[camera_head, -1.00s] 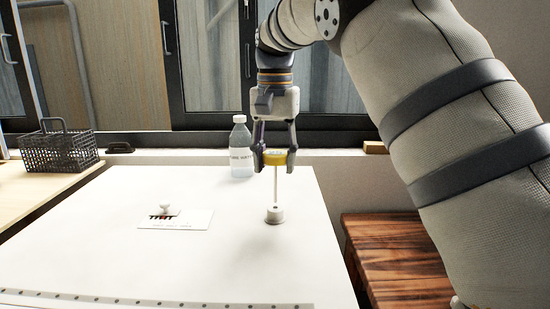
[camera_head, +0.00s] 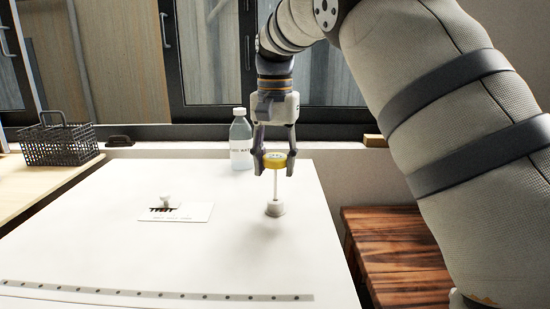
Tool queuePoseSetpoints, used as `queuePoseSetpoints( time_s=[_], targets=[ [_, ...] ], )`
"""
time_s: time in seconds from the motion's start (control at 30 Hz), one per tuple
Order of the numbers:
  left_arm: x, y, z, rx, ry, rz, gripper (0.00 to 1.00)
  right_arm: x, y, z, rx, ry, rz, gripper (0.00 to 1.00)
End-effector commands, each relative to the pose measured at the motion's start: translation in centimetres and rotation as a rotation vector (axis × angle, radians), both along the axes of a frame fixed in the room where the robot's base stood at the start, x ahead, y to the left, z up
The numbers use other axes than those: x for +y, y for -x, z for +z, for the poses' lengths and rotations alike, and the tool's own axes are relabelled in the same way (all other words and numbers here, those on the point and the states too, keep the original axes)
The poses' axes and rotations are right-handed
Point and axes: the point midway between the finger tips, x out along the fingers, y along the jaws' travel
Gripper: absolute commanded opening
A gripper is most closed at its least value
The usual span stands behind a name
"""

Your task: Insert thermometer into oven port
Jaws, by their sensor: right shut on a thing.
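The thermometer has a yellow round head (camera_head: 275,161) and a thin pale stem (camera_head: 275,187). It stands about upright, stem down. My right gripper (camera_head: 274,163) is shut on the yellow head from above. My left gripper is not in view.
A clear bottle (camera_head: 241,140) stands just behind and left of the gripper. A black wire basket (camera_head: 60,145) sits at the left. A wooden stool (camera_head: 395,255) is at the right.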

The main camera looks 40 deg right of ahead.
Motion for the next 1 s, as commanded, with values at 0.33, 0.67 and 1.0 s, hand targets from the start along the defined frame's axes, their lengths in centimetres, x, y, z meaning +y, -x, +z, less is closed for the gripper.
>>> queuePoseSetpoints(
  time_s=[0.33, 0.67, 1.0],
  targets=[
    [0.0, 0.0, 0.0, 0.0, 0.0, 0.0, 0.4, 0.0, 0.0, -0.9, 0.0, 0.0, 0.0, 0.13],
    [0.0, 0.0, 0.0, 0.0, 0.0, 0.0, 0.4, 0.0, 0.0, -1.7, 0.001, -0.001, 0.0, 0.13],
    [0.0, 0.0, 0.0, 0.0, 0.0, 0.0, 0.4, 0.0, 0.0, -2.6, 0.001, 0.0, 0.0, 0.13]
  ],
)
